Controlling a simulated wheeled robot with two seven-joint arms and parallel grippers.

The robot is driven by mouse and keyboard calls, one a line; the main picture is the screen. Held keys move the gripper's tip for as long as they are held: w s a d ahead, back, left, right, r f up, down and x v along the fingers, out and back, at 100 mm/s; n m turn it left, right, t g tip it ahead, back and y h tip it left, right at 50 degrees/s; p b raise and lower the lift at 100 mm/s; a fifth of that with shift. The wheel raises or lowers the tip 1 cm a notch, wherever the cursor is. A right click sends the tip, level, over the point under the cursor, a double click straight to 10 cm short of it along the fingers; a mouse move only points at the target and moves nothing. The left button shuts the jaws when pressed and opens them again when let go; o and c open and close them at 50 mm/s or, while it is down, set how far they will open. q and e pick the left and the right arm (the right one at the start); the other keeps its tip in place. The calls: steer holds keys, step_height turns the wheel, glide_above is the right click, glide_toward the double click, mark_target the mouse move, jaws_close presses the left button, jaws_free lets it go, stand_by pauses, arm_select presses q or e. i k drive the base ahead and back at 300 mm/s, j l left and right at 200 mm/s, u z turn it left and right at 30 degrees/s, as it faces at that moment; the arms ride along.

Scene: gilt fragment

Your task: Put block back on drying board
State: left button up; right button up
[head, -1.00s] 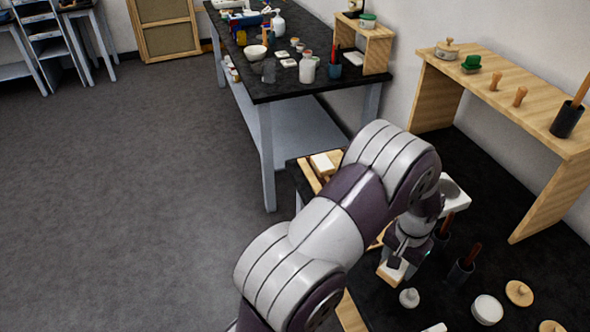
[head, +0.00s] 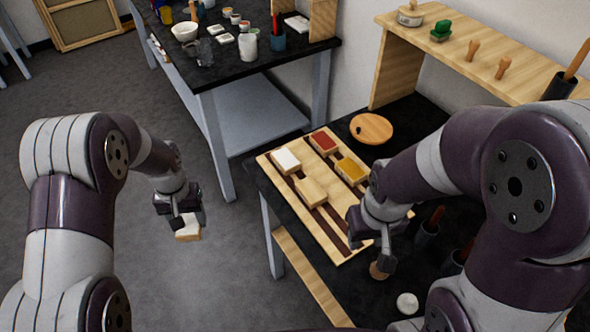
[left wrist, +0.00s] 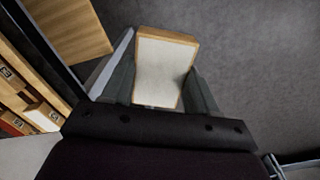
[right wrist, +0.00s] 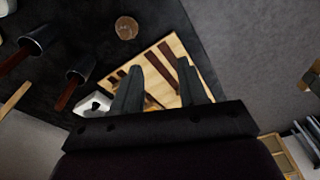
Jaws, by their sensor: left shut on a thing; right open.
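A wooden block with a white face (head: 188,231) is in my left gripper (head: 180,216), over the floor left of the bench. In the left wrist view the block (left wrist: 165,68) sits between the two fingers, its white face toward the camera. The pale drying board (head: 334,250) with dark slots lies on the black bench; it holds a white, a red, a yellow and a plain wooden-topped block (head: 311,192). My right gripper (head: 383,258) is open and empty near the board's near right end; the right wrist view shows a gap between its fingers (right wrist: 160,82).
A small brownish round thing (head: 379,271) and a white pot (head: 407,303) are near the right gripper. Dark holders (head: 427,233) stand further right. A wooden shelf (head: 480,55) stands behind. Open floor lies left.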

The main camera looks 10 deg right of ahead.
mark_target(334, 216)
steer(key=i+j+z, duration=0.15)
steer(key=z, duration=0.3)
steer(key=i+j+z, duration=0.25)
steer(key=z, duration=0.2)
steer(key=i+j+z, duration=0.1)
steer(key=j+z, duration=0.15)
steer(key=z, duration=0.2)
